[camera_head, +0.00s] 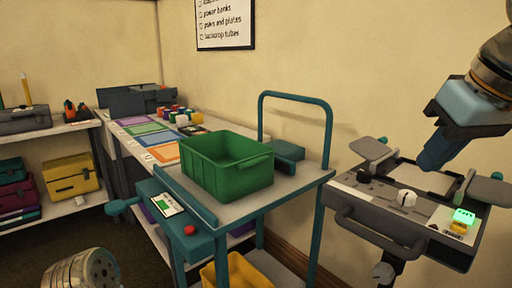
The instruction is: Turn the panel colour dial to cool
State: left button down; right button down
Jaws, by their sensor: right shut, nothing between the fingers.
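A white dial knob (406,198) sits on top of a dark grey panel box (375,203) with a front handle, at the right. The marks around the dial are too small to read. A lit green display (464,216) and a yellow part are at the panel's right end. My right gripper (431,162) comes in from the upper right, its blue fingers shut and empty, pointing down above the panel's back part. It appears apart from the dial, up and to the right of it. My left gripper is out of view; a metal link of mine shows at the bottom left.
A teal-framed cart (322,178) with a green bin (227,168) stands left of the panel. Grey paddle-like arms (370,149) stick up at the panel's sides. A bench with coloured mats (150,139) and a shelf with cases (71,177) are further left.

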aim_at(408, 210)
notch_tip(408, 210, down, 4)
jog(key=shift+w+a+r, duration=0.1)
notch_tip(408, 210, down, 3)
jog(key=b, duration=0.2)
jog(key=shift+b, duration=0.3)
jog(key=shift+w, duration=0.1)
dwell(0.5)
